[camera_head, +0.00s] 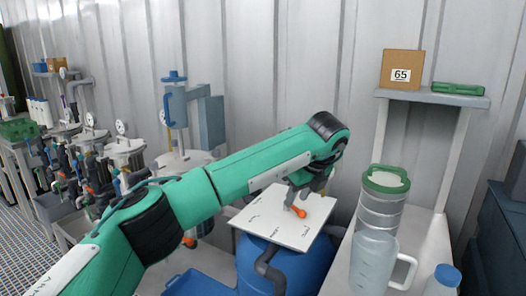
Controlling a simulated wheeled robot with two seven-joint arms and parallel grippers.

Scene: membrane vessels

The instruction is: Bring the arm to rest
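My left arm (235,175), green with dark joints, reaches from the lower left across the middle of the view. Its wrist (326,135) bends down at the end. My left gripper (306,192) hangs below the wrist, over the white panel (262,226) with small dark markings. An orange-tipped grey part (299,211) shows right by the fingers; I cannot tell whether they touch it. The fingers are small and partly hidden, so their opening is unclear. My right gripper is not in view.
A blue drum (252,262) stands under the panel. At right, a clear jug (374,262) and a green-lidded container (384,181) stand on a bench. A shelf (432,97) holds a box (402,69) marked 65. Membrane vessels (124,152) and piping fill the left.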

